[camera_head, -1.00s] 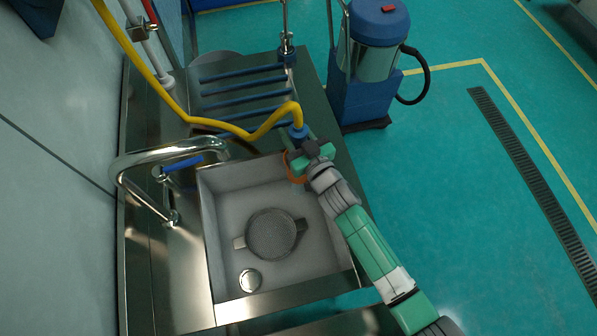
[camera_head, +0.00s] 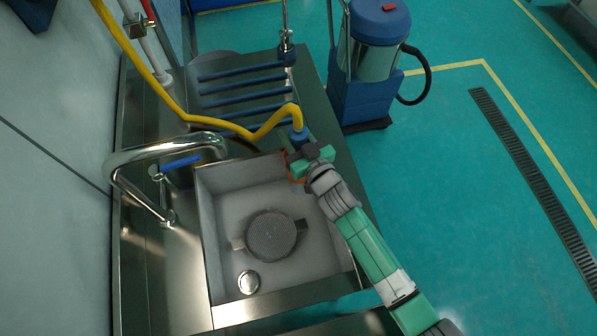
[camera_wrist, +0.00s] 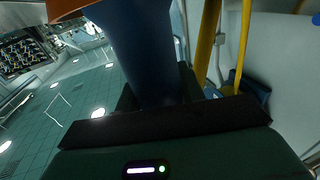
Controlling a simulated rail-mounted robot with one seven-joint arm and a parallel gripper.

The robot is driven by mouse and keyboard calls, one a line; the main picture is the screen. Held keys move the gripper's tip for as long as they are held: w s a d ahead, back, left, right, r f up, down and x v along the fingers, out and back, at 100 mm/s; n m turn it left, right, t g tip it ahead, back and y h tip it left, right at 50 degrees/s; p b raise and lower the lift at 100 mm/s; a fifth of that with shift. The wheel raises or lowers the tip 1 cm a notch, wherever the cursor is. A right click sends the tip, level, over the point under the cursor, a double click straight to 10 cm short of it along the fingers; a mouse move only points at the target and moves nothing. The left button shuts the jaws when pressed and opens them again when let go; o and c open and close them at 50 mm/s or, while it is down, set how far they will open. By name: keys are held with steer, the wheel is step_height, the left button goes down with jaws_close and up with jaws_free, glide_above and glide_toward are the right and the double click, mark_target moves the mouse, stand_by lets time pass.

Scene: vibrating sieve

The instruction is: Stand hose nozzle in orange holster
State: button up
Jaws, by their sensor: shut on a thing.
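The blue hose nozzle (camera_head: 298,136) is at the end of the yellow hose (camera_head: 240,130), at the far right corner of the sink. My gripper (camera_head: 312,153) is shut on the nozzle. In the wrist view the blue nozzle body (camera_wrist: 150,50) rises between my jaws (camera_wrist: 165,120). The orange holster (camera_head: 297,166) is at the sink's right rim, mostly hidden behind my gripper. An orange edge (camera_wrist: 70,8) also shows at the top left of the wrist view, next to the nozzle. I cannot tell whether the nozzle's tip is inside the holster.
The sink (camera_head: 222,200) holds a round sieve (camera_head: 271,236) and a small round metal piece (camera_head: 249,281). A curved steel faucet (camera_head: 150,155) stands on the left. Blue rack bars (camera_head: 240,86) lie behind the sink. A blue vacuum-like machine (camera_head: 372,60) stands on the floor beyond.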

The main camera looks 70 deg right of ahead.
steer(key=shift+f+b, duration=1.05)
steer(key=shift+b, duration=0.3)
stand_by(1.1)
steer(key=o, duration=1)
steer(key=shift+o, duration=0.2)
steer(key=shift+s+a+r+p, duration=0.1)
steer(key=shift+s+a+p, duration=0.2)
steer(key=shift+s, duration=0.35)
steer(key=p+v, duration=0.1)
steer(key=v, duration=0.5)
steer(key=shift+a, duration=0.3)
